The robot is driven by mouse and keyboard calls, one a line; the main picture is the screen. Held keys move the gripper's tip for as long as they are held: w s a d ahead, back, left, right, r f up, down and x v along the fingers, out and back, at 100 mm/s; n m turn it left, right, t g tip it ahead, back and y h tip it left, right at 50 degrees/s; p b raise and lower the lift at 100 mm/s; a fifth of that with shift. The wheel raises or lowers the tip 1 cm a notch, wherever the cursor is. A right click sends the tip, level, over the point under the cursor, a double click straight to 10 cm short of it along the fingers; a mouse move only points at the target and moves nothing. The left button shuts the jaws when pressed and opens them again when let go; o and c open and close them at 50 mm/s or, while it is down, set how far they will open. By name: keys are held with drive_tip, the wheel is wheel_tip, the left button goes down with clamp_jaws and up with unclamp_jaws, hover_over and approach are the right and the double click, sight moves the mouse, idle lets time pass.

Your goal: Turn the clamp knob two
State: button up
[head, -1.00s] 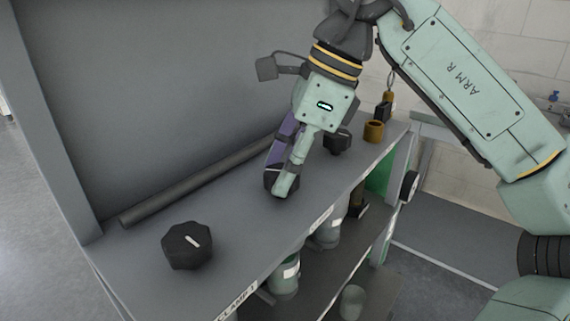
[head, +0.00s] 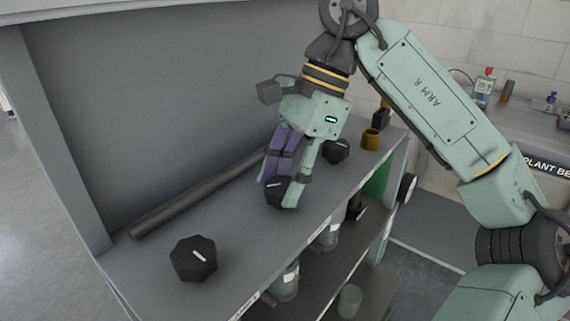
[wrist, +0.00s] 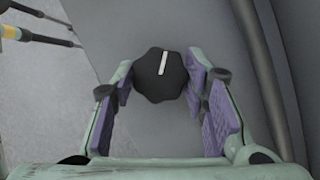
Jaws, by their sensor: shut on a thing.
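Three black lobed knobs stand in a row on the grey shelf top (head: 140,275). The middle knob (head: 275,189) is between the fingers of my gripper (head: 280,185); I take it as clamp knob two, though its label cannot be read. My gripper is shut on this knob, with purple pads on either side. In the wrist view the knob (wrist: 160,82) sits between my fingertips (wrist: 159,84), its white mark near upright. The near knob (head: 194,260) and the far knob (head: 336,151) are free, the far one close behind my fingers.
A dark bar (head: 190,197) lies along the back panel (head: 140,100). A brass cup (head: 371,139) stands at the far end. Jars (head: 285,284) stand on the lower shelf. The top between the near and middle knobs is clear.

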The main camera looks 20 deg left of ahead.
drive_tip(key=n+p, duration=0.1)
drive_tip(key=n+h+p, duration=0.1)
drive_tip(key=n+p, duration=0.1)
drive_tip(key=shift+r+n+g, duration=0.2)
drive_tip(key=shift+n+g, duration=0.1)
drive_tip(key=shift+w+a+f+n+g+h+p, duration=0.1)
drive_tip(key=shift+n+g+h+p, duration=0.25)
drive_tip(key=shift+n, duration=0.6)
drive_tip(key=shift+f+n+g+h+p, duration=0.1)
drive_tip(key=shift+n+h, duration=0.35)
drive_tip(key=shift+n, duration=0.5)
drive_tip(key=o, duration=1.1)
drive_tip(key=shift+o, duration=0.2)
